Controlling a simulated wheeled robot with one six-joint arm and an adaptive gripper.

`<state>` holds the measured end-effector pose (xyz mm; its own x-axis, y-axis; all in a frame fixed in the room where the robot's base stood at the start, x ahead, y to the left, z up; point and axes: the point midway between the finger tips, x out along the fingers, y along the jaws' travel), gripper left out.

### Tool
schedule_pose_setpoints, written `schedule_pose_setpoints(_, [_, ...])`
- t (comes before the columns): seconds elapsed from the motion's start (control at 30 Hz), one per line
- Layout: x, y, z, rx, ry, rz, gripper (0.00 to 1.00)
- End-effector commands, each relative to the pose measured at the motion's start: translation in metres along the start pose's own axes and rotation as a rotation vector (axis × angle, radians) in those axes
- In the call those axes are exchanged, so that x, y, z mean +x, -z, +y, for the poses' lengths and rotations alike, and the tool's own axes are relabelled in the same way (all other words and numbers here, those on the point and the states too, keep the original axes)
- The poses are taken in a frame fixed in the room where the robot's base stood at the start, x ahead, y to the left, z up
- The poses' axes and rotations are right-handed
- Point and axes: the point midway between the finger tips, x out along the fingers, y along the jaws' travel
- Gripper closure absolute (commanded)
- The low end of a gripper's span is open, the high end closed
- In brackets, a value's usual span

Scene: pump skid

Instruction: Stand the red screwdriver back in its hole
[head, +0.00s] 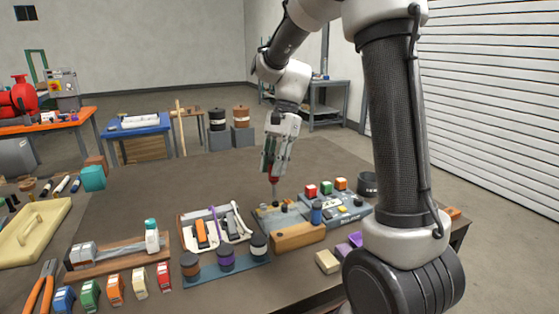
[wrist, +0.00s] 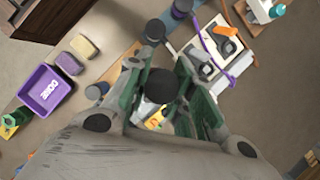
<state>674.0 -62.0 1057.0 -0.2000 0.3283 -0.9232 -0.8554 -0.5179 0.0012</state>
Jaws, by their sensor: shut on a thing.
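The red screwdriver (head: 274,181) is upright, handle up and grey shaft down, in the head view. My gripper (head: 272,165) is shut on its handle from above. In the wrist view a dark round end (wrist: 161,85) sits between my gripper's green-padded fingers (wrist: 168,100); no red shows there. The hole itself is hidden.
A wooden block (head: 298,237) and a blue cylinder (head: 316,213) stand close in front. A grey-blue board (head: 340,207) with coloured cubes lies to the right. A white tray (head: 187,236) with tools is at left. The table's far left-middle is clear.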

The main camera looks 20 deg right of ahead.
Motion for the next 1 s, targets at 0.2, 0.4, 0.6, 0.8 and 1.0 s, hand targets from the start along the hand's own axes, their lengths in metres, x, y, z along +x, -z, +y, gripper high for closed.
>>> schedule_pose_setpoints(0.2, [0.032,-0.023,0.041,0.011,0.001,-0.001,1.0])
schedule_pose_setpoints(0.4, [0.045,-0.018,0.044,0.024,0.008,-0.001,1.0])
schedule_pose_setpoints(0.6, [0.062,-0.012,0.044,0.025,0.007,-0.002,1.0])
schedule_pose_setpoints(0.8, [0.077,-0.005,0.043,0.024,0.007,-0.002,1.0])
schedule_pose_setpoints(1.0, [0.084,-0.002,0.043,0.024,0.007,-0.001,1.0])
